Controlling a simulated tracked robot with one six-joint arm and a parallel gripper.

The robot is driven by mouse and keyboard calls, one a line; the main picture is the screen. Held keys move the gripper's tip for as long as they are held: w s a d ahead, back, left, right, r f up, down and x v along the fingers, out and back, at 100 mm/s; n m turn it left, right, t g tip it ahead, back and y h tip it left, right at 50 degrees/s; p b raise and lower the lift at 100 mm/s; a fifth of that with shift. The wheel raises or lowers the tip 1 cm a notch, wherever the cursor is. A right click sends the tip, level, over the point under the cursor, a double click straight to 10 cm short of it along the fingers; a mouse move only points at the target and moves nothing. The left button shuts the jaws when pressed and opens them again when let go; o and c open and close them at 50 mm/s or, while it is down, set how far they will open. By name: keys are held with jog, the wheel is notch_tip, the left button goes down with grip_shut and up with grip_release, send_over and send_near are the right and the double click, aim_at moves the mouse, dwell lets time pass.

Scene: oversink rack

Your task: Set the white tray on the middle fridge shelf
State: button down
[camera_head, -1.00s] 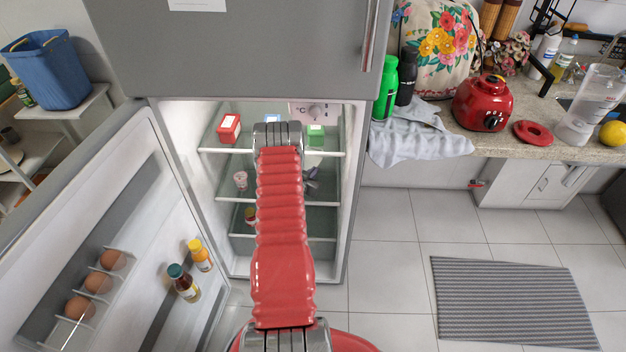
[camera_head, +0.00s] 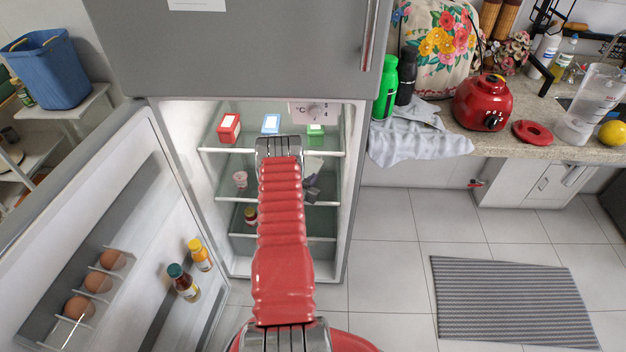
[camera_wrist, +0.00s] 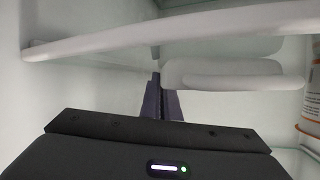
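A pale piece that I take for the white tray (camera_head: 314,166) shows just right of my arm in the head view, inside the fridge between the top and middle shelves. In the wrist view the white tray (camera_wrist: 240,80) has a rounded lip and extends right from my fingertips. My gripper (camera_wrist: 163,100) has its dark fingers close together at the tray's left end, seemingly shut on its edge. In the head view my gripper (camera_head: 311,188) is small and partly hidden by my arm. The middle fridge shelf (camera_head: 322,204) is below it; I cannot tell whether the tray touches it.
Red (camera_head: 229,127), blue (camera_head: 271,124) and green (camera_head: 316,130) boxes stand on the top shelf. A small cup (camera_head: 240,179) stands on the middle shelf's left, a jar (camera_head: 250,215) lower. In the wrist view a white shelf edge (camera_wrist: 190,30) crosses above; a container (camera_wrist: 312,105) is at right.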

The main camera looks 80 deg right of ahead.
jog(key=c, duration=2.5)
grip_release()
jog(key=shift+f, duration=0.1)
jog(key=o, duration=0.5)
jog(key=v, duration=1.2)
jog(key=shift+w+r, duration=0.1)
jog(key=shift+r, duration=0.15)
